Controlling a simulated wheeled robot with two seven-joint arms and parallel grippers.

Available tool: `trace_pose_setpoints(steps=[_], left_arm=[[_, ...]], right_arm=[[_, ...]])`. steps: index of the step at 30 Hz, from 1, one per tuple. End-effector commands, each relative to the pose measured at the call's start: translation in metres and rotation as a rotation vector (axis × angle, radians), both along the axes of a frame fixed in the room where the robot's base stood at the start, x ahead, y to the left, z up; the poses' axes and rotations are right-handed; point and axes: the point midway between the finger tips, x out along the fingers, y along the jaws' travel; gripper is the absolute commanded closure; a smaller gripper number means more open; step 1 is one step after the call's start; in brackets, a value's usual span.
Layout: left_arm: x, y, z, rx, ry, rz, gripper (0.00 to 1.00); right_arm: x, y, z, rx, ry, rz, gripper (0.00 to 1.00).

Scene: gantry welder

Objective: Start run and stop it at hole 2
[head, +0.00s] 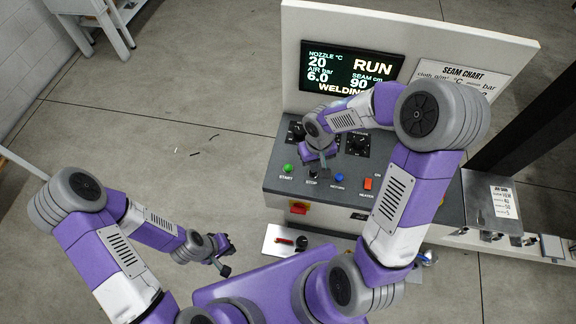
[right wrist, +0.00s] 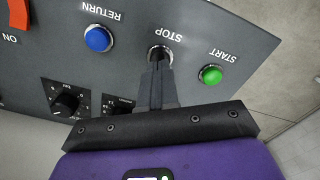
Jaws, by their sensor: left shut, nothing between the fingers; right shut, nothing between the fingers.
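The control panel (head: 280,185) carries a green START button (head: 288,168), which also shows in the right wrist view (right wrist: 211,75). The STOP button (right wrist: 160,56) is a dark button in a metal ring, mostly covered by my right gripper (right wrist: 157,70). That gripper is shut, its fingertips over the STOP button; I cannot tell if it is pressed. In the head view my right gripper (head: 316,168) is above STOP. The screen (head: 352,68) reads RUN, nozzle 20, air 6.0, seam 90 and WELDING. My left gripper (head: 226,262) is shut and empty, away from the panel. I see no holes.
A blue RETURN button (right wrist: 97,38) and a red heater switch (right wrist: 16,14) sit beside STOP, with black knobs (right wrist: 67,102) nearby. A seam chart (head: 462,78) hangs right of the screen.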

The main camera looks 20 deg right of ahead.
Motion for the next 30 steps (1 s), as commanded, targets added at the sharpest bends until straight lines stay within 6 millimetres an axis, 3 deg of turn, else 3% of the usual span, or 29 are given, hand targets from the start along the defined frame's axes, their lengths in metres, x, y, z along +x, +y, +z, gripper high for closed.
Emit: trace_pose_setpoints(steps=[30], left_arm=[[0.000,0.000,-0.016,0.000,0.000,0.000,1.00]], right_arm=[[0.000,0.000,-0.016,0.000,0.000,0.000,1.00]])
